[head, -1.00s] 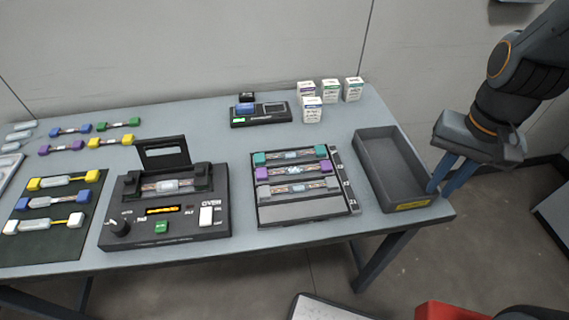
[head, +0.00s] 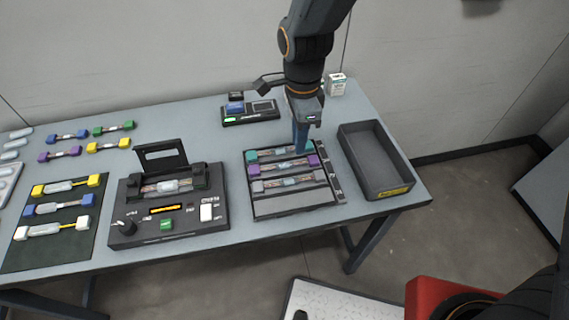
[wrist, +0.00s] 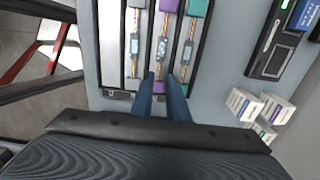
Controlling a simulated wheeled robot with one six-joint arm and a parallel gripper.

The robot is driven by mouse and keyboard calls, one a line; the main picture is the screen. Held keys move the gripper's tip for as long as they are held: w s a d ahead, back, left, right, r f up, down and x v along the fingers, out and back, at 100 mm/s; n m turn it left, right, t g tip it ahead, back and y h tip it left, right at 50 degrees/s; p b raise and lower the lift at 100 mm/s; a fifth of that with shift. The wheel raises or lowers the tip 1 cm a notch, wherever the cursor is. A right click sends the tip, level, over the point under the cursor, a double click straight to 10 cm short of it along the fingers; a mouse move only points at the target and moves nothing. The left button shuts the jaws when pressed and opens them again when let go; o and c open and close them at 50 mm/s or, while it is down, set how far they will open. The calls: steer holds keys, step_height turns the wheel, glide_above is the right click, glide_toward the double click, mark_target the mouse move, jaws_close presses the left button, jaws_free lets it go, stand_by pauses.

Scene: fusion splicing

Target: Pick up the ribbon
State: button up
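A tray (head: 290,207) holds three ribbons in rows: one with teal ends (head: 266,154), one with purple ends (head: 270,169) and one with grey-white ends (head: 275,187). My gripper (head: 301,151) points down over the tray's right side, near the right ends of the teal and purple ribbons. In the wrist view my gripper (wrist: 160,76) has its blue fingers apart, with a purple end block (wrist: 158,86) showing between them. I cannot tell how far above it they are. The fingers hide part of the teal ribbon's right end.
An empty grey bin (head: 376,165) stands right of the tray. The splicer (head: 160,240) with its lid up, holding another ribbon, stands left. A dark mat (head: 30,257) with several ribbons lies further left. Small boxes (wrist: 267,110) stand behind the tray.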

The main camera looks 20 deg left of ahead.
mark_target(298, 163)
steer(key=shift+d+f+p, duration=0.1)
steer(key=shift+f+p, duration=0.75)
steer(key=shift+f, duration=2.25)
steer(key=shift+c, duration=0.4)
jaws_close()
step_height(298, 163, up, 10)
steer(key=b, duration=0.1)
steer(key=shift+b, duration=0.4)
